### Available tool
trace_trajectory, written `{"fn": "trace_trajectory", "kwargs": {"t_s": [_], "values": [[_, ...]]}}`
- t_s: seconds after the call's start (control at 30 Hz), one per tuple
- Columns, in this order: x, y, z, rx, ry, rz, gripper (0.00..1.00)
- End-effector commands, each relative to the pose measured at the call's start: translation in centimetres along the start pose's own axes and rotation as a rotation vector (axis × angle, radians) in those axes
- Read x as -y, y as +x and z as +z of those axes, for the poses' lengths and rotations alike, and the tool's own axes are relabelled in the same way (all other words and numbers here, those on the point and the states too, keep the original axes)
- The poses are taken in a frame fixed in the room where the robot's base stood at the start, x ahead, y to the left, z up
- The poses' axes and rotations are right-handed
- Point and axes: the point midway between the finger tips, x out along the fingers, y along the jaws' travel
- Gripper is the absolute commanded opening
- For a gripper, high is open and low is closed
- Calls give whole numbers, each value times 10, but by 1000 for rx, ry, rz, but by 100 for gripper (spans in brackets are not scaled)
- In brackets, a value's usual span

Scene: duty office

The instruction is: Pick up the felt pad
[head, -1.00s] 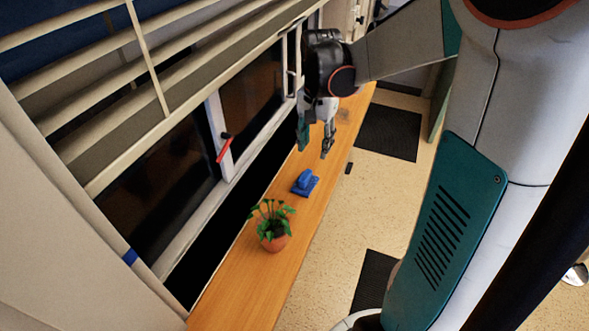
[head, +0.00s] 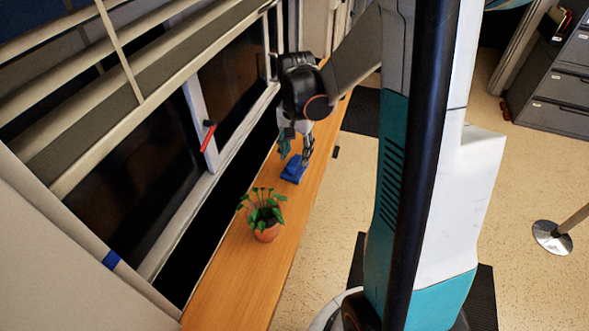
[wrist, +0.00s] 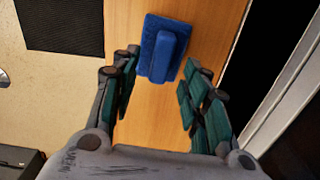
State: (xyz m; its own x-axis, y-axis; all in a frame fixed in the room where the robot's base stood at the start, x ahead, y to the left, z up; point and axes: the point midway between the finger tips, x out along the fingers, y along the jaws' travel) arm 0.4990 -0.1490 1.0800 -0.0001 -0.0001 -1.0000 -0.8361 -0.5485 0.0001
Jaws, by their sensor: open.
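The felt pad (head: 293,169) is a blue block with a raised grip along its top. It lies on the wooden sill (head: 226,268), beyond the potted plant in the head view. In the wrist view the felt pad (wrist: 161,49) lies ahead of the fingertips, slightly left of the middle of the picture. My gripper (head: 295,155) is open and empty, just above the pad in the head view. In the wrist view my gripper (wrist: 161,66) has its fingers spread wide, with the pad's near end between the tips. I cannot tell the exact height gap.
A potted plant (head: 265,220) stands on the sill near the pad. The window (head: 120,190) with blinds runs along the left side of the sill. Dark mats (head: 361,112) lie on the floor at right. A grey cabinet (head: 553,85) stands far right.

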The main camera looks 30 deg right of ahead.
Motion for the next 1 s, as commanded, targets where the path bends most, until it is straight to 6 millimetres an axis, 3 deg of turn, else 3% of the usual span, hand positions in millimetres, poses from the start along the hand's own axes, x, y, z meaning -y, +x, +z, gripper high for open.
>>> {"fn": "trace_trajectory", "kwargs": {"t_s": [0.2,0.5,0.7,1.0], "values": [[1,30,2,0,0,0,42],[0,33,2,0,0,0,42],[0,33,2,0,0,0,0],[0,32,2,0,0,0,0]]}}
